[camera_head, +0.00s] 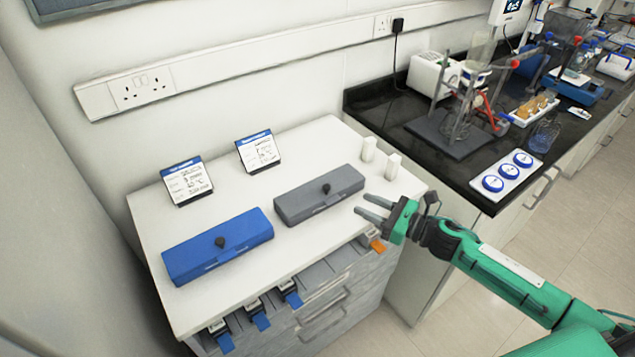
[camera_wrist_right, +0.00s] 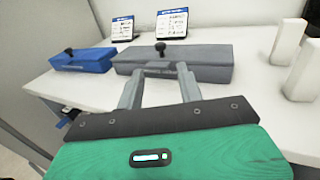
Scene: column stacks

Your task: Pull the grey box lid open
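The grey box (camera_head: 318,195) lies shut on the white cabinet top, with a black knob (camera_head: 326,188) on its lid. It also shows in the right wrist view (camera_wrist_right: 205,62), straight ahead of the fingers, with its knob (camera_wrist_right: 161,48) up. My right gripper (camera_head: 362,203) is open and empty, just right of the box and apart from it. Its two fingers also show in the right wrist view (camera_wrist_right: 158,92), spread apart and pointing towards the box. My left gripper is not in view.
A blue box (camera_head: 217,246) with a black knob lies left of the grey one. Two label stands (camera_head: 187,181) (camera_head: 258,152) stand behind the boxes. Two small white blocks (camera_head: 369,149) (camera_head: 393,167) stand at the back right. A black bench (camera_head: 410,133) with lab equipment adjoins.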

